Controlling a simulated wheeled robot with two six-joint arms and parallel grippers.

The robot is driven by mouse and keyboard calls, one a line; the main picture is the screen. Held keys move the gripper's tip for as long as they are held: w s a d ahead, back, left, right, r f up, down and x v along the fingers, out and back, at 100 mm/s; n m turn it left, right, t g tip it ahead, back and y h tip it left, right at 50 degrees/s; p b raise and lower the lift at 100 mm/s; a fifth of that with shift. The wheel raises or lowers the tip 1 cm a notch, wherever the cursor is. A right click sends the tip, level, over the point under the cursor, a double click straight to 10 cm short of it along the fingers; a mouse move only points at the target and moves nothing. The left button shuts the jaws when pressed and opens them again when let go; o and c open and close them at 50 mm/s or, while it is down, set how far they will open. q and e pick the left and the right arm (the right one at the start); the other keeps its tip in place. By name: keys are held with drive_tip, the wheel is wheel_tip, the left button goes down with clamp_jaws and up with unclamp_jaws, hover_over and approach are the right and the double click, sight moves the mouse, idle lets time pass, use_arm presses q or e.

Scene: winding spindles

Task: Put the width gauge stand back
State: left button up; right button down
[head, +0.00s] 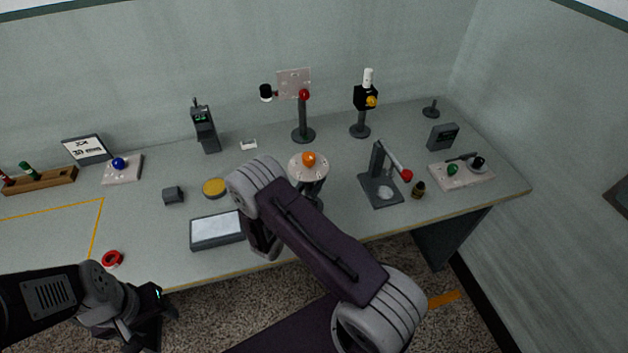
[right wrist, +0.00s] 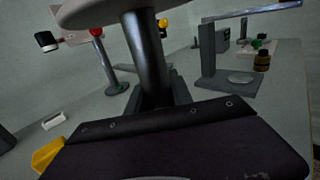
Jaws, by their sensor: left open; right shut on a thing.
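The stand I take for the width gauge stand (head: 308,167) has a round pale speckled top with an orange ball and a dark post. In the right wrist view its post (right wrist: 147,55) rises from my right gripper (right wrist: 152,98), which is shut on it. Its base is hidden, so I cannot tell whether it touches the table. In the head view my right arm hides most of that gripper. My left gripper (head: 143,325) is open and empty, low at the left, off the table's front edge.
Behind stand a red-ball post with a plate (head: 303,120) and a yellow-knob post (head: 361,115). A dark press-like device (head: 380,188) is to the right, beside a small bottle (head: 418,190). A pale-topped box (head: 216,231) and yellow disc (head: 214,188) lie left. The yellow-outlined area is mostly bare.

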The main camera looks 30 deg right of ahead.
drive_tip(key=shift+s+f, duration=0.1)
drive_tip(key=shift+f, duration=0.05)
drive_tip(key=c, duration=1.1)
unclamp_jaws()
drive_tip(key=shift+c, duration=0.2)
